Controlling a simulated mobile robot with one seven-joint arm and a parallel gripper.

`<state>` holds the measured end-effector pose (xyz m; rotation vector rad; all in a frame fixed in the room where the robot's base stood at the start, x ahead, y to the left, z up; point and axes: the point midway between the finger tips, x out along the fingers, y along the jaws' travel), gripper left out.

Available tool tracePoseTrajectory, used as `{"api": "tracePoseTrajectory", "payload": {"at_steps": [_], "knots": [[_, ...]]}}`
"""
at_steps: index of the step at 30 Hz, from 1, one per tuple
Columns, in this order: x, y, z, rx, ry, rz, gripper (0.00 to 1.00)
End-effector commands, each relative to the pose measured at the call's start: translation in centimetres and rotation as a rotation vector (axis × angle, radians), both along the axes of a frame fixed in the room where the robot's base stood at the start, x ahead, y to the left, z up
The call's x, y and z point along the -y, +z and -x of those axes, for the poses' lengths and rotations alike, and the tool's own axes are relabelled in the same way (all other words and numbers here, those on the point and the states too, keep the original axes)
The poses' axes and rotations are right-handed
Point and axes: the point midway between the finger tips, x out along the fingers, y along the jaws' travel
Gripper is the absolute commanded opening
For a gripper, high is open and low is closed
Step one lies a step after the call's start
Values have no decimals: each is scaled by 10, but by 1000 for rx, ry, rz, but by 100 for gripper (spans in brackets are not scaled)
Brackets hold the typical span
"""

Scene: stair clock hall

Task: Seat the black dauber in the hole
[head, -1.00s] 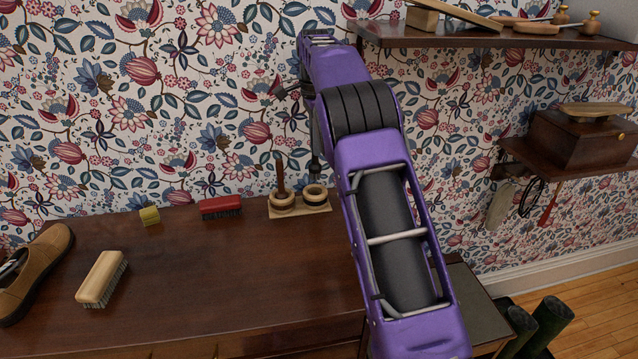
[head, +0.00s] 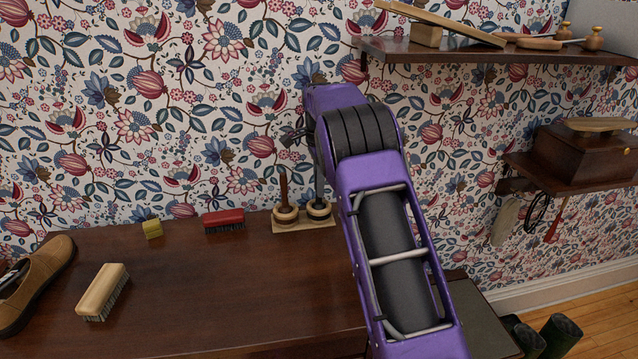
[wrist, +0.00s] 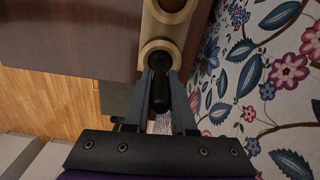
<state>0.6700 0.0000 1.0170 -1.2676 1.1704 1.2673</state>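The holder is a pale wooden board (head: 291,229) with two ringed holes, at the back of the dark table. A brown-handled dauber (head: 283,186) stands upright in the left ring. The right ring (head: 319,211) has my gripper (wrist: 161,78) directly over it. In the wrist view, my gripper is shut on the black dauber (wrist: 160,62), a finger on each side. The dauber's far end overlaps the near ring (wrist: 158,46) and appears to be at or in its hole. How deep it sits is hidden.
A red brush (head: 223,219), a yellow block (head: 152,228), a wooden brush (head: 103,291) and a tan shoe (head: 38,280) are on the table (head: 210,290). The patterned wall is close behind the holder. A shelf (head: 490,49) hangs at upper right.

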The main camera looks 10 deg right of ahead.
Motion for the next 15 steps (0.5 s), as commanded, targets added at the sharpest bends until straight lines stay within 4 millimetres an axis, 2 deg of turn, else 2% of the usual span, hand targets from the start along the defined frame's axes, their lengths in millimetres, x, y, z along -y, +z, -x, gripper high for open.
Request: {"api": "tracePoseTrajectory", "payload": {"at_steps": [1, 4, 15], "knots": [[0, 0, 0, 0, 0, 0, 34], [0, 0, 0, 0, 0, 0, 52], [0, 6, 0, 1, 0, 0, 52]]}}
